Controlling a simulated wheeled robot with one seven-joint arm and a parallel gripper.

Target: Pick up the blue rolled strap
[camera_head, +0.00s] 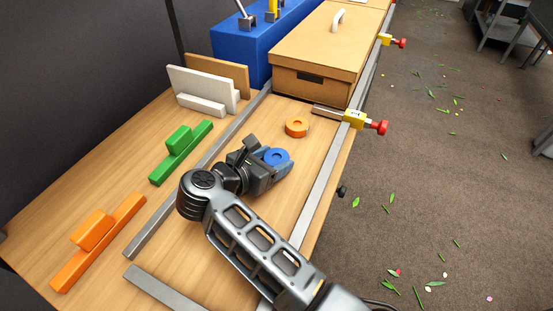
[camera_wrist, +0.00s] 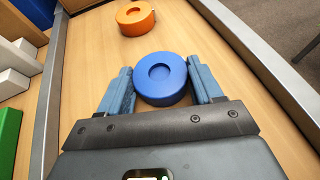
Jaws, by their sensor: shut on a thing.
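The blue rolled strap (camera_head: 276,156) is a short round roll with a hollow in its top. It is between the fingers of my gripper (camera_head: 270,163) over the wooden table. In the wrist view the blue roll (camera_wrist: 161,78) sits between the two blue-grey finger pads, and my gripper (camera_wrist: 160,92) is shut on it. Whether the roll touches the table or is slightly raised, I cannot tell. Its near lower side is partly hidden by the gripper.
An orange roll (camera_head: 297,127) lies just beyond, also in the wrist view (camera_wrist: 135,18). Metal rails (camera_head: 317,185) edge this strip. A cardboard box (camera_head: 325,50) and blue box (camera_head: 245,48) stand behind. Green (camera_head: 181,150), orange (camera_head: 97,240) and white (camera_head: 203,90) pieces stand left.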

